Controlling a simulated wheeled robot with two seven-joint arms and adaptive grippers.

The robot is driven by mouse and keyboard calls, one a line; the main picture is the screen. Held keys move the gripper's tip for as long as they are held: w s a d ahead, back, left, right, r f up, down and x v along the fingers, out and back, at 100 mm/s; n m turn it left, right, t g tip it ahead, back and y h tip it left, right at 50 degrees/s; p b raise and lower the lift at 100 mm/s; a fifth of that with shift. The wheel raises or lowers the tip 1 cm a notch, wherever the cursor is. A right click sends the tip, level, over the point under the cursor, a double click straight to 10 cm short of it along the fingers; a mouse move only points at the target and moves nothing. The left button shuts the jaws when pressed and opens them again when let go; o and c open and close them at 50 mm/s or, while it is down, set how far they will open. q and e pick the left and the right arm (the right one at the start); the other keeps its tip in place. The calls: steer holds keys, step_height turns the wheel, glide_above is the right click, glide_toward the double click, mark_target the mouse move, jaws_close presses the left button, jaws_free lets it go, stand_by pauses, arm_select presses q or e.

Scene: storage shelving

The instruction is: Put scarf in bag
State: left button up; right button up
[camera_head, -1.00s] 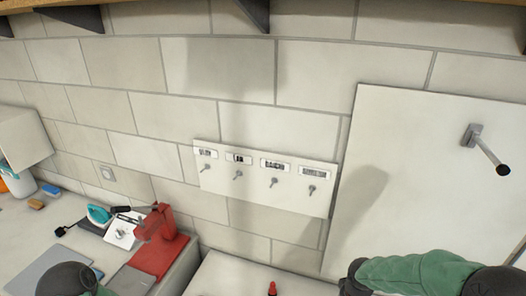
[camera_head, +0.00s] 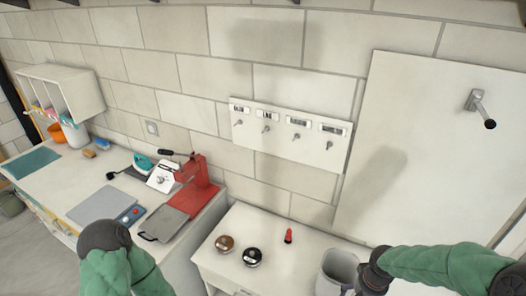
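I cannot make out a scarf or a bag in the camera_head view. My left arm comes in at the bottom left, with a green sleeve and a dark rounded joint. My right arm comes in from the lower right, green with a dark joint at its left end, in front of a grey bin. No fingers of either gripper show, so I cannot see whether they hold anything.
A white counter (camera_head: 66,186) carries a red heat press (camera_head: 199,185) and a teal iron (camera_head: 142,161). A lower white cabinet (camera_head: 226,266) holds two small round tins and a red item (camera_head: 288,236). A grey bin (camera_head: 338,268) stands beside it. A hook rack (camera_head: 287,136) and a peg panel (camera_head: 420,140) are on the wall.

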arm_select(q)
step_height(320, 180, down, 18)
steer(key=b, duration=1.7)
steer(key=shift+w+r, duration=0.25)
steer(key=shift+w, duration=0.2)
arm_select(e)
steer(key=s+a+f+n+y, duration=0.1)
steer(key=s+a+f, duration=0.1)
steer(key=a+f, duration=0.5)
steer(key=s+a+f+n+y, duration=0.1)
steer(key=a+f, duration=0.6)
steer(key=f, duration=0.9)
steer(key=s+a+f+n+y, duration=0.1)
steer(key=s+a+f, duration=0.2)
steer(key=a+f, duration=0.4)
step_height(320, 180, down, 6)
steer(key=shift+s+a+r+y, duration=0.15)
steer(key=shift+s+r+y, duration=0.15)
steer(key=shift+y, duration=0.1)
